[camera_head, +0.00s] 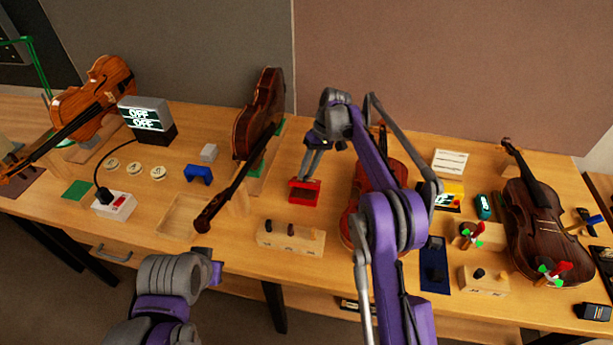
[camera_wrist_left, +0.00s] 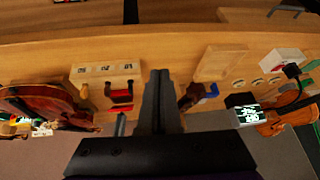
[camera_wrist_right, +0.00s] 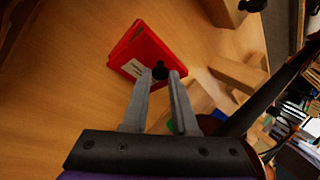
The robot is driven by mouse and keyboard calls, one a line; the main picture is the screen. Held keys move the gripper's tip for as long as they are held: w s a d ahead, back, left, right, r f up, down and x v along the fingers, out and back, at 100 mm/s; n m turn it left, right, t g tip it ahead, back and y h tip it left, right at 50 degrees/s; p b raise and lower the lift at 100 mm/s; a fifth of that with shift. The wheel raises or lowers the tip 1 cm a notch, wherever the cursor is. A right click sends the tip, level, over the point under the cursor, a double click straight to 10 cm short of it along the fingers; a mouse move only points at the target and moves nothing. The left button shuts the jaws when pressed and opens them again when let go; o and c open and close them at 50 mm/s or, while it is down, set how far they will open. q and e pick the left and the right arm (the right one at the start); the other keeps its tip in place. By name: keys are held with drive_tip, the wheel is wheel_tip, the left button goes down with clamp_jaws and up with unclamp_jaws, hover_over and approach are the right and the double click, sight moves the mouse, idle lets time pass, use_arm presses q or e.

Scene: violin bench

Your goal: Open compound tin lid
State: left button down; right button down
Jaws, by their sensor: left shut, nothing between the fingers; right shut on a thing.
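The compound tin (camera_head: 303,195) is a small red box with a pale label, standing near the middle of the bench. It also shows in the right wrist view (camera_wrist_right: 136,46) with a black knob (camera_wrist_right: 160,68) at its near edge. My right gripper (camera_head: 309,172) reaches down to the tin from above. In the right wrist view its fingers (camera_wrist_right: 160,76) are shut on the knob. Whether the lid is lifted is hard to tell. My left gripper (camera_wrist_left: 160,72) is shut and empty, in front of the bench edge, left of and apart from the tin.
A wooden block with pegs (camera_head: 291,237) stands in front of the tin. A blue holder (camera_head: 198,174) is to its left. A violin on a stand (camera_head: 258,115) is behind left, and another violin (camera_head: 398,171) lies right, partly behind my right arm. A shallow wooden tray (camera_head: 184,222) is front left.

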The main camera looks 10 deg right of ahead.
use_arm(q)
drive_tip(key=w+d+r+m, duration=0.3)
drive_tip(key=w+d+m, duration=0.25)
drive_tip(key=w, duration=0.25)
drive_tip(key=m+g, duration=0.1)
drive_tip(key=m, duration=0.7)
approach(305, 183)
drive_tip(key=x, duration=0.5)
drive_tip(key=shift+s+d+f, duration=0.15)
drive_tip(key=shift+s+f, duration=0.1)
drive_tip(key=shift+f, duration=0.15)
drive_tip(key=shift+w+r, duration=0.15)
drive_tip(key=shift+w, duration=0.25)
